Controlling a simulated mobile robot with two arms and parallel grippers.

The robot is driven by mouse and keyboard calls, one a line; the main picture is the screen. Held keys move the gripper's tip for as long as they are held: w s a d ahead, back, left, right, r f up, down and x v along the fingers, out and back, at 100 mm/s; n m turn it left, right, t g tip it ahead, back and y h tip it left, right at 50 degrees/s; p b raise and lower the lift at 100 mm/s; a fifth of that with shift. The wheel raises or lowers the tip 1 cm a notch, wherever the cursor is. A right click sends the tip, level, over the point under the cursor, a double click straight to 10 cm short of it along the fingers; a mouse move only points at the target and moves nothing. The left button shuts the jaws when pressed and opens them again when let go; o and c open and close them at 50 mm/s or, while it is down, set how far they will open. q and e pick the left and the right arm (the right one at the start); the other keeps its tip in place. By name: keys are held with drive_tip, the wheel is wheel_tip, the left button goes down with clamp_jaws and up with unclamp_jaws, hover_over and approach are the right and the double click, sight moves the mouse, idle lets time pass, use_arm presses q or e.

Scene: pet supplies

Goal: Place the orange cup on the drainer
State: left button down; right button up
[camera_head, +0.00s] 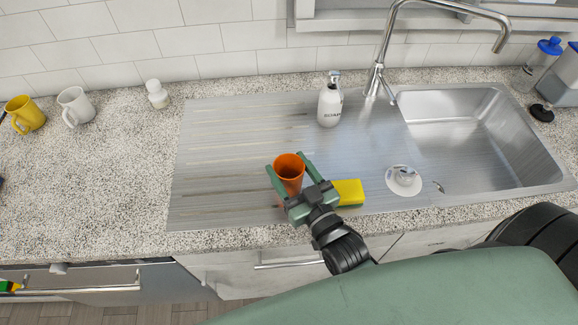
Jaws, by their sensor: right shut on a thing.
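The orange cup (289,170) is upright over the left, ridged part of the steel drainer (225,150), near its front. My right gripper (291,172) is shut on the cup, with one green finger on each side of it. I cannot tell whether the cup's base touches the drainer, as the gripper hides its lower part. My left gripper is not in view.
A yellow sponge (349,192) lies just right of my gripper. A white soap bottle (330,104) stands behind, near the tap (378,75). A white cup on a saucer (404,180) sits beside the sink basin (480,140). Yellow (27,115) and white mugs (74,106) stand far left.

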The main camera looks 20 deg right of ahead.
drive_tip(key=o, duration=1.4)
drive_tip(key=shift+c, duration=0.2)
drive_tip(key=s+b, duration=0.1)
drive_tip(key=s, duration=0.6)
drive_tip(key=s+d+b, duration=0.1)
drive_tip(key=s, duration=0.3)
drive_tip(key=shift+d+b, duration=0.1)
drive_tip(key=shift+b, duration=0.25)
drive_tip(key=shift+s+r, duration=0.15)
drive_tip(key=shift+s, duration=0.35)
